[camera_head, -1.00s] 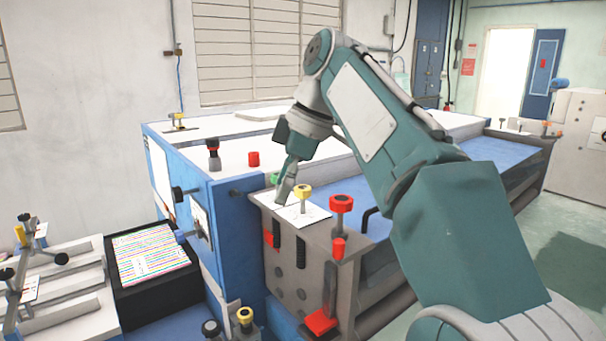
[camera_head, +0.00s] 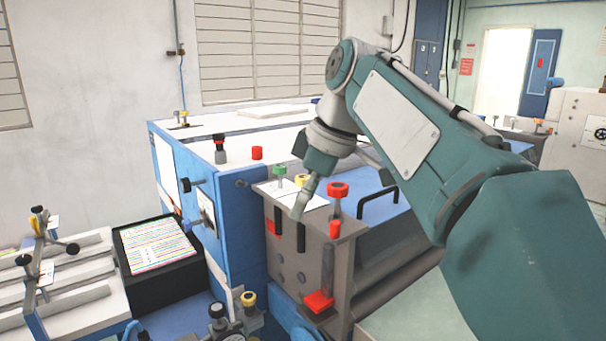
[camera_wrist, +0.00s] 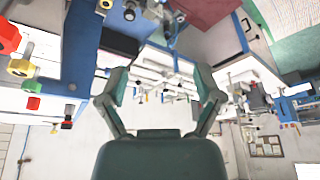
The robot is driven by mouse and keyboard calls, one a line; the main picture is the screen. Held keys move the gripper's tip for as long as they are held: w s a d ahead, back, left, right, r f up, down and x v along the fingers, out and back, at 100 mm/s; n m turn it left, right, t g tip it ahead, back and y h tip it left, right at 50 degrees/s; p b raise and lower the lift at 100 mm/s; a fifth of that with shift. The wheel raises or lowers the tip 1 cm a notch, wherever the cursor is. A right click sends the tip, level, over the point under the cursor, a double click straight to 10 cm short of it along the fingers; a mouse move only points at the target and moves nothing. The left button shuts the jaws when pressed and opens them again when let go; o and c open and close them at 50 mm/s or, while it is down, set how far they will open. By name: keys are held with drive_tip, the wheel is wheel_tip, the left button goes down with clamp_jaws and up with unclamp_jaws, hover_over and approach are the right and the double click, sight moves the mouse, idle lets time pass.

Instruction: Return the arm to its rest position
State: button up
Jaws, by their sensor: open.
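My teal arm reaches in from the right in the head view, and its elbow stands high near the window. My gripper (camera_head: 304,198) points down in front of the grey machine end with the knobs. The wrist view shows its two fingers (camera_wrist: 160,95) spread apart with nothing between them. In the head view the fingertips overlap the white sheet and the grey plate; I cannot tell the exact gap to them.
A red knob (camera_head: 337,190) and a green knob (camera_head: 279,170) stand close to my gripper. The blue machine (camera_head: 235,220) fills the middle. A black tray (camera_head: 160,285) with striped paper and a white slotted fixture (camera_head: 80,272) lie left.

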drive_tip(key=s+d+f+m+t+h, duration=0.2)
drive_tip(key=s+d+f+m, duration=0.5)
drive_tip(key=s+f, duration=0.2)
drive_tip(key=s+d+f+m+t+h, duration=0.2)
drive_tip(key=s+d+f+m, duration=0.6)
drive_tip(key=f, duration=0.6)
drive_tip(key=shift+s+t, duration=0.3)
drive_tip(key=shift+s, duration=0.15)
drive_tip(key=shift+d, duration=0.1)
